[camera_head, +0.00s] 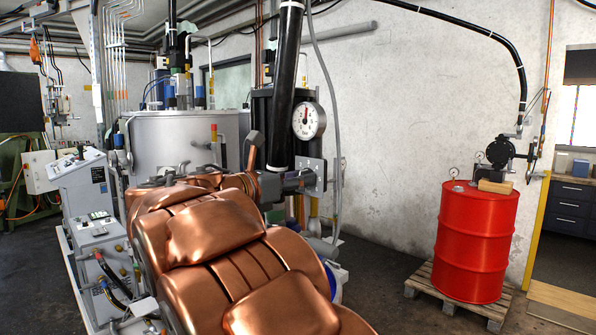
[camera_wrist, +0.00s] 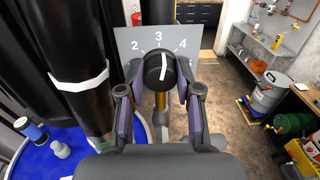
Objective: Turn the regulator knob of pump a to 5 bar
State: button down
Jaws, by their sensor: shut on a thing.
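The regulator knob (camera_wrist: 154,72) is black and round with a white pointer line. It sits in front of a grey plate (camera_wrist: 127,42) marked 2, 3 and 4. The pointer line is nearly upright, its upper end close to the 3 and leaning slightly right. My gripper (camera_wrist: 160,80) is shut on the knob, one finger on each side. In the head view the plate (camera_head: 318,167) stands below a round white dial gauge (camera_head: 308,120). There my copper-coloured arm reaches the plate and the knob is hidden.
A thick black vertical hose (camera_wrist: 92,75) runs close left of my gripper. A red drum (camera_head: 478,240) with a pump on top stands on a wooden pallet (camera_head: 450,292) at the right. The floor between it and the machine is clear.

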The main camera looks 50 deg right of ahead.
jog(key=shift+m+t+b, duration=0.3)
jog(key=shift+m+b, duration=4.75)
jog(key=shift+m, duration=2.45)
jog(key=c, duration=0.8)
grip_release()
jog(key=shift+a, duration=0.1)
